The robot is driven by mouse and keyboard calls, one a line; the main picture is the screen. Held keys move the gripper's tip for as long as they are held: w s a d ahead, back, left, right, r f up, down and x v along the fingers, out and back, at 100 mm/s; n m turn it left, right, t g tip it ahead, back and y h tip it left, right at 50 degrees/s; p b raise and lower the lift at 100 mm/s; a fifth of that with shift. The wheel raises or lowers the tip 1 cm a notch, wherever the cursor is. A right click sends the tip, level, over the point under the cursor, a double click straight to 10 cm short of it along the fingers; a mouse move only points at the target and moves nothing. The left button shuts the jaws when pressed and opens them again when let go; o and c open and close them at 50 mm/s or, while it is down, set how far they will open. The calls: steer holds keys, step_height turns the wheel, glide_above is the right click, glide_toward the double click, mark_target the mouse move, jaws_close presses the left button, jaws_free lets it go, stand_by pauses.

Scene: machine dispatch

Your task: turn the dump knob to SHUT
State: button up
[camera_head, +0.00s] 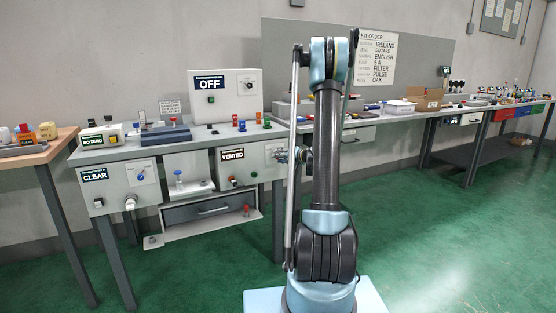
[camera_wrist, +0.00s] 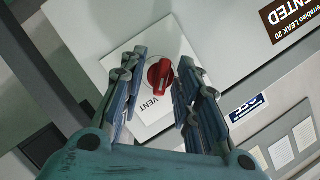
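A red knob (camera_wrist: 160,75) sits on a pale plate (camera_wrist: 128,66) in the wrist view. The word VENT is printed beside it on the plate. My gripper (camera_wrist: 164,62) is open, with one finger on each side of the knob and visible gaps between them. I cannot tell how deep the fingertips reach. In the head view my gripper (camera_head: 285,156) is at the right part of the front of the grey box (camera_head: 255,163), whose black sign (camera_head: 232,155) reads VENTED. The knob cannot be made out in that view.
Left of this box are a small unit with a blue-topped handle (camera_head: 179,182) and a box with a CLEAR sign (camera_head: 94,174). A drawer unit (camera_head: 200,212) hangs below. A box marked OFF (camera_head: 225,95) stands on the bench above. Green floor is open at right.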

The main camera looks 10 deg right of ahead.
steer(key=shift+w+a+f, duration=0.15)
steer(key=shift+w+a, duration=0.25)
steer(key=shift+w, duration=0.1)
jaws_close()
